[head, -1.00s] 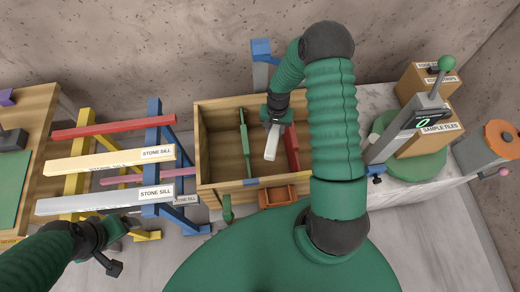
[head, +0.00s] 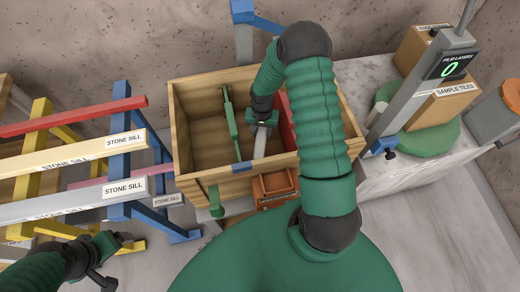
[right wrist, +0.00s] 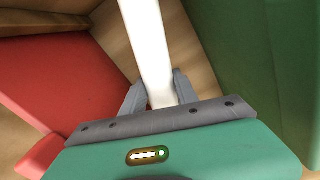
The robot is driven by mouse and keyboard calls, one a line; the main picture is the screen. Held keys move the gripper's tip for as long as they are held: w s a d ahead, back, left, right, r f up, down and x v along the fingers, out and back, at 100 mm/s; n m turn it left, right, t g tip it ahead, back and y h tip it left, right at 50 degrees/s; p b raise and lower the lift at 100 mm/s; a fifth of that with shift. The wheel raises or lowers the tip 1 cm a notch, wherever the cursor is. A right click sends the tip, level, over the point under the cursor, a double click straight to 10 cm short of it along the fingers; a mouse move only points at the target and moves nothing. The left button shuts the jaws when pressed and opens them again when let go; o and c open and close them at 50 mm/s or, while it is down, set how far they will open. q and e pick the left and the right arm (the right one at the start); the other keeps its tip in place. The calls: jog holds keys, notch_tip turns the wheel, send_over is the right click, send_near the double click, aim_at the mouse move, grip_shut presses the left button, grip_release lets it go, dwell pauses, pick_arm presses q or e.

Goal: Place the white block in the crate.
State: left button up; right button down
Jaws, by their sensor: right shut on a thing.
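The white block (head: 260,143) is a long pale bar. It also shows in the right wrist view (right wrist: 148,40), running up from the jaws. My right gripper (head: 262,125) is shut on it, inside the outline of the wooden crate (head: 190,187). In the right wrist view my right gripper's grey fingers (right wrist: 158,92) stand on both sides of the block. The block lies between a green piece (head: 231,122) and a red piece (head: 286,118) in the crate. Whether it touches the crate floor is hidden. My left gripper (head: 122,242) is at lower left, away from the crate; its jaws are unclear.
A rack with labelled stone sills (head: 70,157) stands left of the crate. An orange bin (head: 274,187) sits at its front. Right of it are a gauge (head: 448,66), a green turntable (head: 430,138) and cardboard boxes (head: 444,100) on the stone slab (head: 400,172).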

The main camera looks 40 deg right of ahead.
notch_tip(320, 180, down, 10)
jog(key=shift+b, duration=0.6)
jog(key=shift+r, duration=0.1)
jog(key=shift+a, duration=0.1)
jog(key=c, duration=0.9)
grip_release()
jog(key=shift+r, duration=0.1)
notch_tip(320, 180, up, 12)
jog(key=shift+f+p, duration=0.1)
jog(key=shift+p, duration=0.85)
